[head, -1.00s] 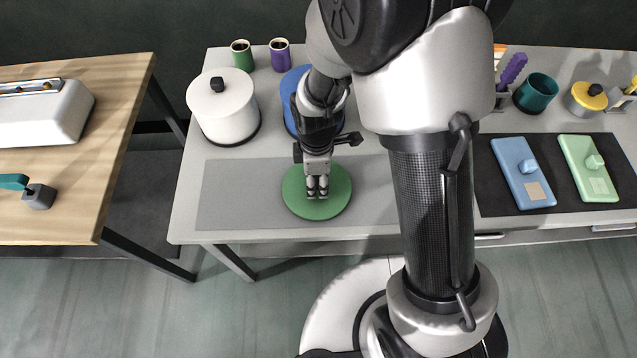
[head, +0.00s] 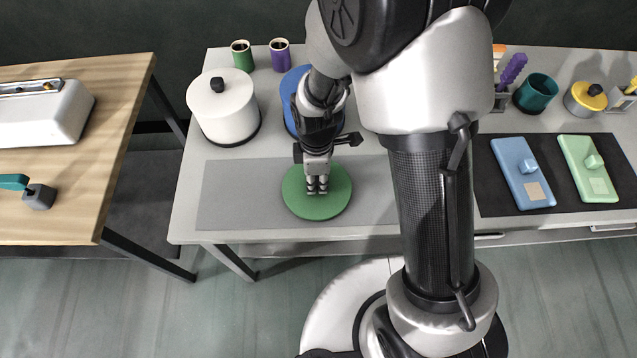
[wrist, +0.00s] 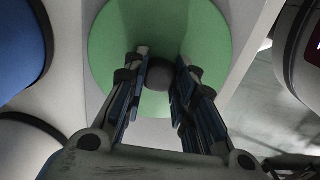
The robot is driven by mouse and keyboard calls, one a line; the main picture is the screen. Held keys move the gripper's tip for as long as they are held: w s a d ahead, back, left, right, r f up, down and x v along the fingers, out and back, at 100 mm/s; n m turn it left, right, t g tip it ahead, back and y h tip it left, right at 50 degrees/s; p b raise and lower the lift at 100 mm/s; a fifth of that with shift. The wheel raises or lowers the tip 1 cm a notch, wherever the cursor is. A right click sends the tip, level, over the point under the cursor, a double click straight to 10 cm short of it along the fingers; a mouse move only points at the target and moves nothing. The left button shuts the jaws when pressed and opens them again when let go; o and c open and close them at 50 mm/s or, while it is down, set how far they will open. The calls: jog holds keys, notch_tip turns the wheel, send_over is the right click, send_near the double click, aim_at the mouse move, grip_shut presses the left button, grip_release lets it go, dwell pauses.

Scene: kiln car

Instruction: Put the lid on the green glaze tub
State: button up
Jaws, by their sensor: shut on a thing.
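A round green lid (head: 335,206) shows in the head view over the grey mat at the front of the table. In the wrist view the green lid (wrist: 113,40) has a dark round knob (wrist: 160,73) at its middle. My gripper (head: 317,188) points down over the lid's middle. In the wrist view my gripper (wrist: 160,78) has its fingers on both sides of the knob, shut on it. I cannot tell whether the lid touches the mat. No green tub body can be made out; the lid and my arm hide what is beneath and behind them.
A blue round tub (head: 291,85) stands just behind my gripper, partly hidden. A white lidded tub (head: 226,110) stands at the back left, near a green cup (head: 243,58) and a purple cup (head: 280,55). The grey mat (head: 232,195) is clear left of the lid.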

aim_at(317, 180)
grip_shut()
jog(key=shift+r+p, duration=0.4)
jog(key=shift+r, duration=0.1)
dwell(0.4)
jog(key=shift+r+p, duration=1.3)
jog(key=shift+r, duration=0.3)
jog(key=shift+r, duration=0.1)
notch_tip(317, 180, up, 12)
jog(key=p, duration=1)
jog(key=w+d+f, duration=0.2)
jog(key=w+d, duration=1.9)
jog(key=d, duration=0.3)
jog(key=shift+w+d+f, duration=0.35)
jog(key=shift+d, duration=0.05)
dwell(1.3)
